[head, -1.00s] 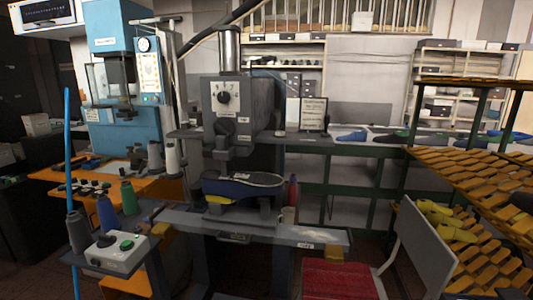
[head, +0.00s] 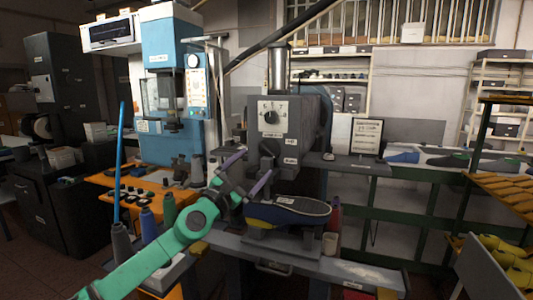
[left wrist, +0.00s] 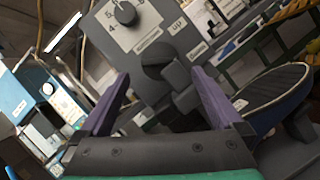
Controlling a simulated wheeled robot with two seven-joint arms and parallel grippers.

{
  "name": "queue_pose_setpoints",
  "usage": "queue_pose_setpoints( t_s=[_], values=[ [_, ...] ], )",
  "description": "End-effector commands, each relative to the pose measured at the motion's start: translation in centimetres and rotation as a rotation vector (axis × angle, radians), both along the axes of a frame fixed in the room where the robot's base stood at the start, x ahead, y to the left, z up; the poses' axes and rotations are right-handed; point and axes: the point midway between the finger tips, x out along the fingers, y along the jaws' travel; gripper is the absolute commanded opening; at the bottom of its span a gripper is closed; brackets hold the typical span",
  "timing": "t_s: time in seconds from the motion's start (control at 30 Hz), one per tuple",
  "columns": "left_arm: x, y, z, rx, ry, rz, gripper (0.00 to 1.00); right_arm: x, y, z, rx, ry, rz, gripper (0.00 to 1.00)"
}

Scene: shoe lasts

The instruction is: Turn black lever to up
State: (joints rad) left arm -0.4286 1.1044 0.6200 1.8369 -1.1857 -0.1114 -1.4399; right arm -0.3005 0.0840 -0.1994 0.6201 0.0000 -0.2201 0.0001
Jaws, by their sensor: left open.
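The grey machine (head: 290,118) stands in the middle of the head view, with a round black dial and small labels on its front. Below the dial is a dark lever (head: 268,147), partly behind my gripper. In the left wrist view the lever (left wrist: 184,94) shows as a round hub with a short arm pointing down the machine front, beside an "UP" label (left wrist: 178,25) and a lower label. My left gripper (head: 257,163) is open and empty, its purple fingers pointing at the lever. In the left wrist view the lever lies between and beyond the fingers (left wrist: 160,76). My right gripper is not in view.
A dark blue shoe on a last (head: 288,211) sits just below and right of my gripper. Thread cones (head: 169,208) and a blue rod (head: 124,150) stand at left. A red bottle (head: 334,213) and a cup (head: 330,245) stand right of the shoe.

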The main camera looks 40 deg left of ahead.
Motion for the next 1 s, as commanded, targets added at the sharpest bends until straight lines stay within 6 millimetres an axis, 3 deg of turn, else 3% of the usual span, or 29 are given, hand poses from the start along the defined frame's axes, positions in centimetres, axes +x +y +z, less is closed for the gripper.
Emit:
queue_pose_setpoints(
  t_s=[0.1,0.2,0.5,0.87,0.9,1.0],
  values=[
    [2.5,0.2,0.6,0.007,-0.001,-0.001,1.00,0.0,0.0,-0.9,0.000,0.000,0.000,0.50],
    [3.8,0.6,1.5,-0.001,-0.006,0.005,1.00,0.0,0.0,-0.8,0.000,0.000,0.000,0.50],
    [5.7,0.8,2.1,-0.007,-0.005,0.003,1.00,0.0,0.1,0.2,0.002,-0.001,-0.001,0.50],
    [6.2,0.7,2.0,-0.005,0.000,0.001,1.00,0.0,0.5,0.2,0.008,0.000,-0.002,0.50],
    [6.2,0.7,2.0,-0.005,0.000,0.001,0.92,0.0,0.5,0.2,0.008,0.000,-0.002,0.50],
    [6.2,0.7,2.0,-0.005,0.000,0.001,0.54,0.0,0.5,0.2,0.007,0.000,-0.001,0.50]
  ],
)
